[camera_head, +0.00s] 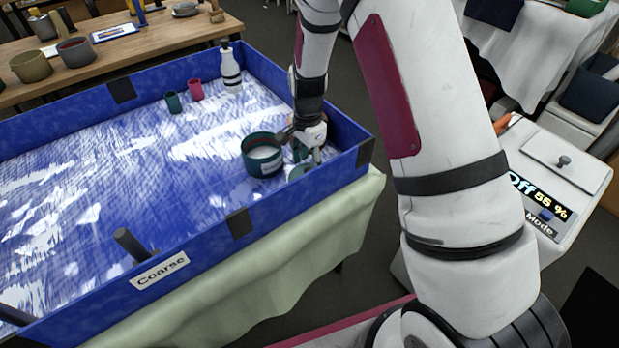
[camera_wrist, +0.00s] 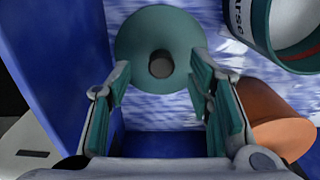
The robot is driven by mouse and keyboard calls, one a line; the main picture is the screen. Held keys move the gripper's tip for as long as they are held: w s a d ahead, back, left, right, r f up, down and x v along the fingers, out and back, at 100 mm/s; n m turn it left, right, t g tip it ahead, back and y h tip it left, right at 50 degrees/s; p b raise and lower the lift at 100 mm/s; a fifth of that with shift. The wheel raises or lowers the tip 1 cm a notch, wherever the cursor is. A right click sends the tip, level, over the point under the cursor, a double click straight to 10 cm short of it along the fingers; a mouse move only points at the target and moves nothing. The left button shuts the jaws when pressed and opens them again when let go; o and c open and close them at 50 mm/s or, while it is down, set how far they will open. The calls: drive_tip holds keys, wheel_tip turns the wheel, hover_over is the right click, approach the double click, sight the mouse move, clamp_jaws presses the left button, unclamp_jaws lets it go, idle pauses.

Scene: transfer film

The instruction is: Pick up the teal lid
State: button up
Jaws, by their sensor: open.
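The teal lid (camera_wrist: 160,28) is a round disc with a dark knob (camera_wrist: 161,64) at its middle. It lies in the blue-walled tray near the right corner. In the head view the lid (camera_head: 299,172) is partly hidden by my gripper (camera_head: 312,148). In the wrist view my gripper (camera_wrist: 160,100) is open, with its teal-padded fingers spread to the left and right. The knob shows between and beyond the fingertips. Nothing is held. I cannot tell how far the fingertips are above the lid.
A teal pot (camera_head: 262,168) with a white label stands just left of the lid. An orange-brown round thing (camera_wrist: 282,128) is close to the right finger. The blue tray wall (camera_wrist: 62,60) rises close on the left. A white bottle (camera_head: 231,72) and small cups stand farther back.

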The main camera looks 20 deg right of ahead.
drive_tip(key=f, duration=0.4)
drive_tip(key=shift+w+d+f, duration=0.15)
drive_tip(key=shift+d+f, duration=0.05)
drive_tip(key=shift+d, duration=0.1)
drive_tip(key=c, duration=1)
